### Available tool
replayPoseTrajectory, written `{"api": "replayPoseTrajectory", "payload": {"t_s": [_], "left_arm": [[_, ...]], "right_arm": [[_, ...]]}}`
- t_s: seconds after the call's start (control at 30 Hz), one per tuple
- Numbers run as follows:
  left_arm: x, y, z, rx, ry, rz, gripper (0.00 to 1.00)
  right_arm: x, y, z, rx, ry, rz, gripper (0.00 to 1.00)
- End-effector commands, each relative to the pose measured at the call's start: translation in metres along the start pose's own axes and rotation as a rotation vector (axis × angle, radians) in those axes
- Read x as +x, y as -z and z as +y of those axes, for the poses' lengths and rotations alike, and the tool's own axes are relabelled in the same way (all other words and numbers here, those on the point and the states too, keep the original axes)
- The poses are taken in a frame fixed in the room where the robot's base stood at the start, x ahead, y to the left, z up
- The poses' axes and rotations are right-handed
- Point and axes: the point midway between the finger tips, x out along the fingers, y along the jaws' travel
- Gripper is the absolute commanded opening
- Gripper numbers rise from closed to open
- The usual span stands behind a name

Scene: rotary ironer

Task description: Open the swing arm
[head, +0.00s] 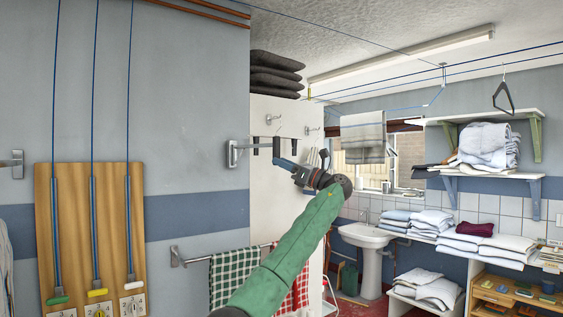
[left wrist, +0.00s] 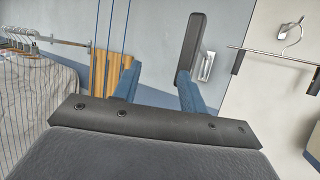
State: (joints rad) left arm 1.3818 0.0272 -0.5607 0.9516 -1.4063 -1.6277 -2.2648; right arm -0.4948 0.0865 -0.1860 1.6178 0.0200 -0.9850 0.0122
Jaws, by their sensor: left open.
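The swing arm shows in the head view as a metal wall bracket (head: 232,154) at the edge of the blue-grey wall, with a thin bar reaching right. In the left wrist view I take it to be the dark bar (left wrist: 192,45) beside a silver bracket (left wrist: 207,66). My left gripper (head: 277,162) is open, just right of and below the bracket in the head view. In the wrist view its two blue fingers (left wrist: 157,82) are spread; the right finger's tip meets the dark bar's lower end in the picture. I cannot tell whether they touch. My right gripper is not in view.
A clip hanger (left wrist: 275,55) hangs on a hook on the white panel, close to the right. Below are a rail with checked towels (head: 233,276). A wooden board with cords (head: 70,230) is at left. A sink (head: 368,236) and shelves of folded linen stand farther right.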

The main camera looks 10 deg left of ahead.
Motion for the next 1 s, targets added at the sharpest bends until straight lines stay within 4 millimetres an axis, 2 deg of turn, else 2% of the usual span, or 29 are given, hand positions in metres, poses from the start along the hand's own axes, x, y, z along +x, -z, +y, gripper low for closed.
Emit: {"api": "replayPoseTrajectory", "payload": {"t_s": [1.0], "left_arm": [[-0.034,0.007,-0.046,0.001,0.002,0.0,0.44]], "right_arm": [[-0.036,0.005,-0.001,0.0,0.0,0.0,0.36]]}}
